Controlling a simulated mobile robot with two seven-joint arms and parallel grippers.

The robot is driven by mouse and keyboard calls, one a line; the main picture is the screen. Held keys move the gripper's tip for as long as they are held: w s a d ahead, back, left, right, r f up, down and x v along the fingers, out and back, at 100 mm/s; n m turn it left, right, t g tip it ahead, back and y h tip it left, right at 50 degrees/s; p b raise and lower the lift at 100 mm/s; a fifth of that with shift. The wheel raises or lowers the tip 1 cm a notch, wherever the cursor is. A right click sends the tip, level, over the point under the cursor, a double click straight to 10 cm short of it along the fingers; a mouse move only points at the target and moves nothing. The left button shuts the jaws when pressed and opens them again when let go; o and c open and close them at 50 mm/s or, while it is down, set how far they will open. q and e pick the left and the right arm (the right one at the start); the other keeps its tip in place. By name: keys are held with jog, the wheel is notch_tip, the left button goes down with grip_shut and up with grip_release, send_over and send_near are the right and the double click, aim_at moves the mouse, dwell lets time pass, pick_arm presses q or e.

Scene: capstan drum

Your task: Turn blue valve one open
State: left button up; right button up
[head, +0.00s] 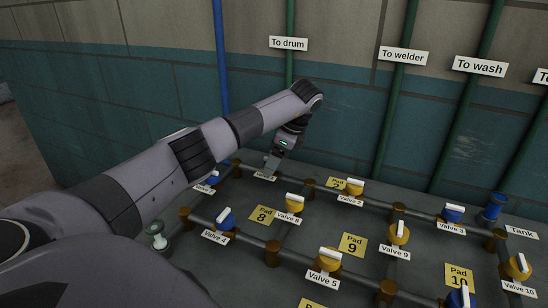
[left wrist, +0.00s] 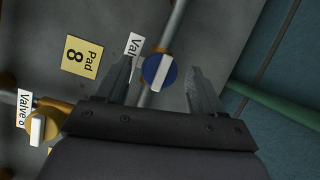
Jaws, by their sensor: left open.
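A blue valve with a white bar handle (left wrist: 158,73) sits on a grey pipe in the left wrist view, its handle lying roughly along the pipe. Its label (left wrist: 133,47) is partly hidden, so I cannot read its number. My left gripper (left wrist: 160,85) is open, with one finger on each side of the valve; I cannot tell whether they touch it. In the head view my left gripper (head: 271,167) points down over the far pipe row and hides this valve, with a small label (head: 265,177) below it. My right gripper is out of view.
Yellow valves, such as Valve 8 (head: 294,202), and a blue Valve 4 (head: 225,218) stand nearby on pipes. A Pad 8 plate (head: 262,215) lies between pipes. Behind is a wall with a green pipe (head: 392,120) and a blue pipe (head: 221,60).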

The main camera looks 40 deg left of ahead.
pick_arm(q)
jog(key=v, duration=0.7)
jog(key=shift+b, duration=0.35)
